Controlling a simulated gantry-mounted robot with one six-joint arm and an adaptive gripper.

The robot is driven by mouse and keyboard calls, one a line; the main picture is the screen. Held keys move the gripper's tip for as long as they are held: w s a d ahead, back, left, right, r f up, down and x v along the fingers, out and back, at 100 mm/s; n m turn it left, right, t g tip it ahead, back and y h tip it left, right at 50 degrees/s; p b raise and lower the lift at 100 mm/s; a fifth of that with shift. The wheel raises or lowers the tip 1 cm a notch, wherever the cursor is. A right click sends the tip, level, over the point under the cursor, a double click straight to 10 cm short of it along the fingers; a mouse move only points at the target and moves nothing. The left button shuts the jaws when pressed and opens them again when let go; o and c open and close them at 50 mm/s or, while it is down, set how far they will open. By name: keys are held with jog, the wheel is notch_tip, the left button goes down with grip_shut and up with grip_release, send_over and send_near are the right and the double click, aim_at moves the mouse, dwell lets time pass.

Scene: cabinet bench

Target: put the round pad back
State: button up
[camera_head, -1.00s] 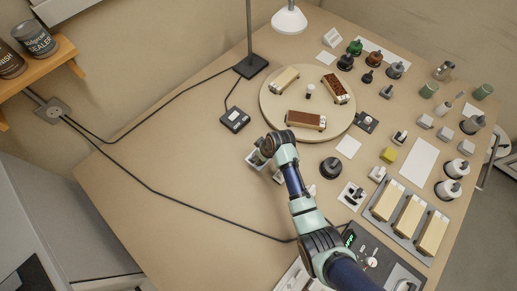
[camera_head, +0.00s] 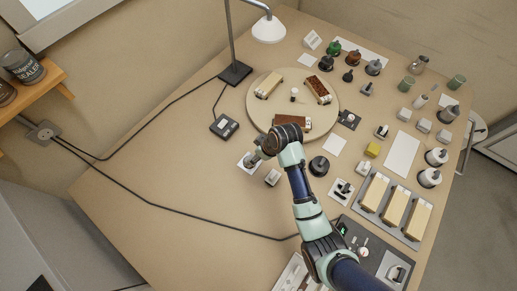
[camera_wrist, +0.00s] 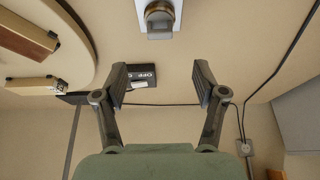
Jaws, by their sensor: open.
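I cannot tell for certain which thing is the round pad. A black round piece (camera_head: 319,166) stands on the table to the right of my arm. In the wrist view my gripper (camera_wrist: 160,82) is open, with nothing held between its fingers. The round-topped piece lies apart from the fingertips.
The round board (camera_head: 260,106) carries several blocks. A black switch box (camera_head: 224,127) and a lamp base (camera_head: 235,73) stand at its left. Cables cross the left table. Bottles, blocks and a tray (camera_head: 411,242) crowd the right. The left middle of the table is mostly clear.

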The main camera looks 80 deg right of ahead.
dwell(0.4)
jog(key=w+a+r+n+t, duration=0.2)
jog(key=w+a+r, duration=0.55)
jog(key=a, duration=0.25)
jog(key=w+a+r+n+t, duration=0.1)
jog(key=w+a+r+t, duration=0.1)
jog(key=w+a+r, duration=0.7)
jog(key=s+a+r+t, duration=0.1)
jog(key=a+r, duration=0.3)
jog(key=a, duration=0.5)
jog(key=s+a+r+n+t+y, duration=0.1)
jog(key=a+r+t, duration=0.2)
jog(key=a, duration=0.6)
notch_tip(320, 180, up, 3)
jog(key=shift+f+t+y, duration=0.2)
jog(key=shift+t+y, duration=0.1)
jog(key=shift+s, duration=0.1)
